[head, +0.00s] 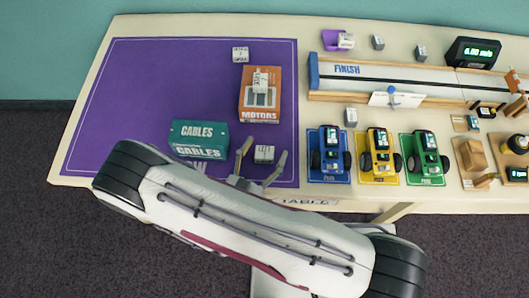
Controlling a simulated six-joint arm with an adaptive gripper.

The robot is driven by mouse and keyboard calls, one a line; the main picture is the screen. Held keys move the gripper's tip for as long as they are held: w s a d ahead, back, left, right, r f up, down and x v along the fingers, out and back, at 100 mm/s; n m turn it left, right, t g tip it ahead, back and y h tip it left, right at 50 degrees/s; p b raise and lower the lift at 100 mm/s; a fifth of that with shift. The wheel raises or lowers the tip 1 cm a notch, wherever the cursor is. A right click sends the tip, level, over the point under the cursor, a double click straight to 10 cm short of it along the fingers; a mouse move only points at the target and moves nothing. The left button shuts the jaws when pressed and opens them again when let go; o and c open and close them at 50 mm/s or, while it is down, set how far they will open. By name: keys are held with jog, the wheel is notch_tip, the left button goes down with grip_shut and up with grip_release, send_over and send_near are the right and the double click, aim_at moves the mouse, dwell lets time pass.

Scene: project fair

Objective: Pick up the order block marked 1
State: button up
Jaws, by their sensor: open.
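My gripper (263,151) is open at the front of the purple mat (150,80). A small white block (264,154) stands between its spread fingers, with dark marking on top too small to read surely. A second marked block (260,80) rests on the orange MOTORS box (259,103). A third marked block (240,55) sits on the mat behind that box. I cannot tell for certain which block bears the 1. My arm covers the front edge of the mat.
The green CABLES box (199,138) stands close left of my gripper. Blue (328,150), yellow (378,150) and green (426,150) toy cars stand to the right. Behind them is the FINISH track (400,80) with several small grey blocks around it. The mat's left half is clear.

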aim_at(264, 152)
jog(key=c, duration=1.2)
jog(key=shift+r, duration=0.2)
jog(key=shift+c, duration=0.2)
jog(key=shift+r, duration=4.8)
